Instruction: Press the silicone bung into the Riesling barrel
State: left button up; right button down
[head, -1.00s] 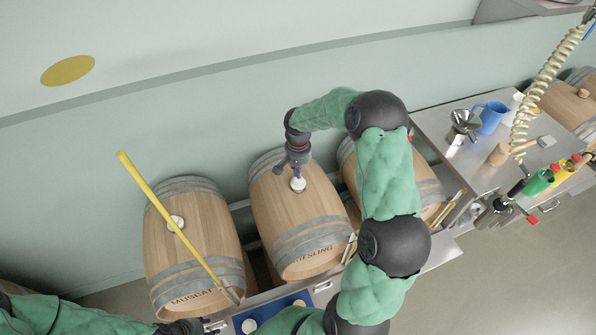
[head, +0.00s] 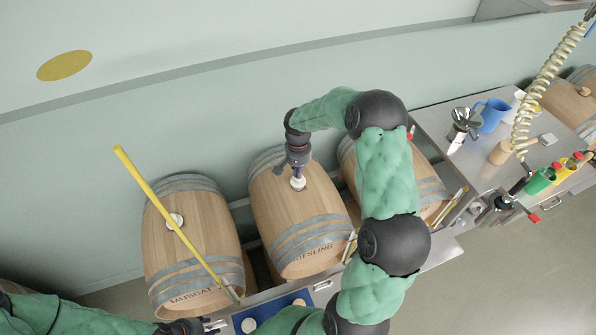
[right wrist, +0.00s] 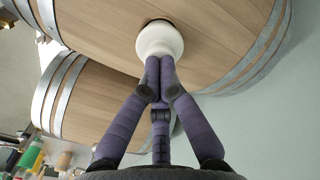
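The Riesling barrel (head: 290,215) lies in the middle of the head view, its name on the near end. The white silicone bung (head: 298,184) is at the hole on top of it. In the right wrist view the bung (right wrist: 159,42) sits at the dark hole rim, its upper part standing proud of the wood. My right gripper (right wrist: 160,66) has its fingertips together against the bung's outer face, not around it. In the head view the right gripper (head: 295,170) is directly over the bung. My left gripper (head: 205,325) is at the bottom edge, mostly cut off.
The Muscat barrel (head: 190,255) lies to the left with a white bung (head: 175,221) and a yellow rod (head: 165,211) across it. Another barrel (head: 425,185) is partly behind my right arm. A blue tray (head: 270,310) is in front. A steel bench (head: 435,125) with a blue jug (head: 491,114) stands right.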

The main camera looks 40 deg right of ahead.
jog(key=shift+f+b, duration=0.65)
jog(key=shift+f, duration=0.25)
dwell(0.3)
jog(key=shift+r+p, duration=1.9)
jog(key=shift+r, duration=1.7)
